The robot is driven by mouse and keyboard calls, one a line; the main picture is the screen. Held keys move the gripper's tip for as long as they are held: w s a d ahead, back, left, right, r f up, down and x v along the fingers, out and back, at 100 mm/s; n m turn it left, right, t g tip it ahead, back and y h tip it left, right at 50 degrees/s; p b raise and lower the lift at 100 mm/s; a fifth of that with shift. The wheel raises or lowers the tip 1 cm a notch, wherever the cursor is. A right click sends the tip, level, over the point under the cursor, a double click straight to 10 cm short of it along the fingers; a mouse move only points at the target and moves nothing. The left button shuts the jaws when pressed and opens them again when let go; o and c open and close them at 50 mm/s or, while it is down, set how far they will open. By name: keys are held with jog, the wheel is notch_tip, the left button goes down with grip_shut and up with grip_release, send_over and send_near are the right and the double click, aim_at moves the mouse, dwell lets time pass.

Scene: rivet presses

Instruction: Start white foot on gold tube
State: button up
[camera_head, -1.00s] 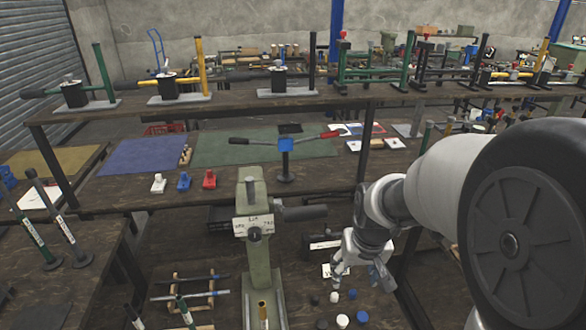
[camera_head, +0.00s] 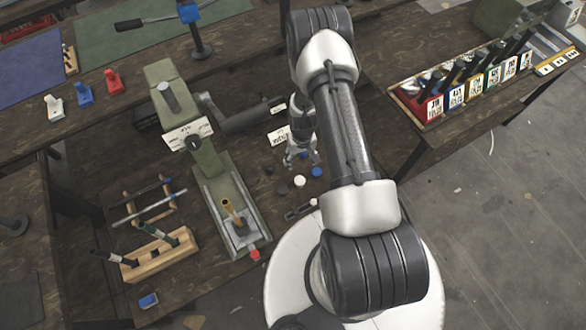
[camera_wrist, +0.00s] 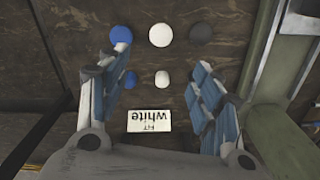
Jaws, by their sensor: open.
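The gold tube (camera_head: 229,208) stands upright on the base of the green press (camera_head: 212,172) in the head view. A larger round white piece (camera_wrist: 161,35) and a smaller white piece (camera_wrist: 162,77) lie on the dark wooden bench in the wrist view. The larger one also shows in the head view (camera_head: 299,181). I cannot tell which one is the white foot. My gripper (camera_wrist: 162,62) is open and empty, pointing down, with the smaller white piece between its fingers in the picture. In the head view my gripper (camera_head: 301,160) is right of the press.
Blue pieces (camera_wrist: 121,34) and a black piece (camera_wrist: 201,32) lie beside the white ones. A wooden holder with tubes (camera_head: 160,256) and a rack with rods (camera_head: 148,200) stand left of the press.

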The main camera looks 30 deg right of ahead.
jog(key=b, duration=0.4)
send_over(300, 181)
jog(key=f, duration=1.2)
jog(key=shift+w+d, duration=0.15)
jog(key=shift+w, duration=0.1)
jog(key=f+b, duration=0.1)
jog(key=f, duration=0.4)
jog(key=shift+s+f+b, duration=0.15)
jog(key=shift+s+b, duration=0.05)
jog(key=shift+b, duration=0.15)
jog(key=c, duration=1)
